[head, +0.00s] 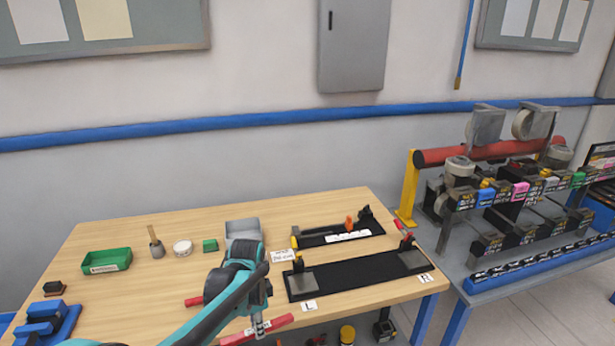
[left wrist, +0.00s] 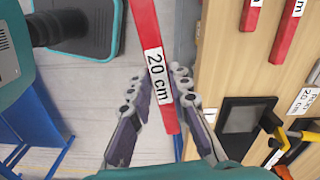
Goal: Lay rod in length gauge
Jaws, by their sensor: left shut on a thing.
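My left gripper (head: 258,328) is shut on a red rod (head: 280,322) at the front edge of the table; in the left wrist view the rod (left wrist: 168,112) carries a white "20 cm" label and lies between the two fingers (left wrist: 158,105). Two black fixtures stand on the table, and I cannot tell for sure which is the length gauge. The rear one (head: 318,241) has an orange piece and a white strip. The front one (head: 350,275) has end posts and tags L and R. A "20 cm" sign (head: 283,256) stands beside them. My right gripper is out of view.
Another red rod (head: 194,301) lies left of my arm; two labelled rods, one of them here (left wrist: 287,30), show in the left wrist view. A loaded rack (head: 510,195) stands at right.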

